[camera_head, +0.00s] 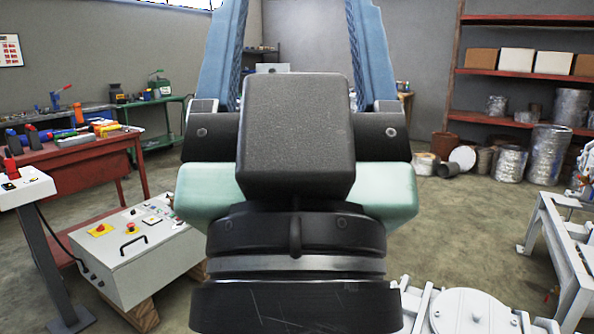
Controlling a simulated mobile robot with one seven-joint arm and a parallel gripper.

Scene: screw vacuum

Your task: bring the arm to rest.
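My gripper (297,30) fills the middle of the head view, seen from behind and pointing away from me. Its two long blue fingers stand wide apart at the left and right, with the wall and a far shelf showing between them. The fingertips run out of the top of the picture. I see nothing held in the visible part of the gap. The dark wrist with a grey ring is below, and a black box on the gripper hides the middle of the room.
A white control box (140,245) and a red workbench (80,160) with tools stand left. A white metal frame (560,250) stands right, and white machinery (470,310) lies low at lower right. Shelves (525,72) and metal drums are at the back right. Open floor (465,225) lies between.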

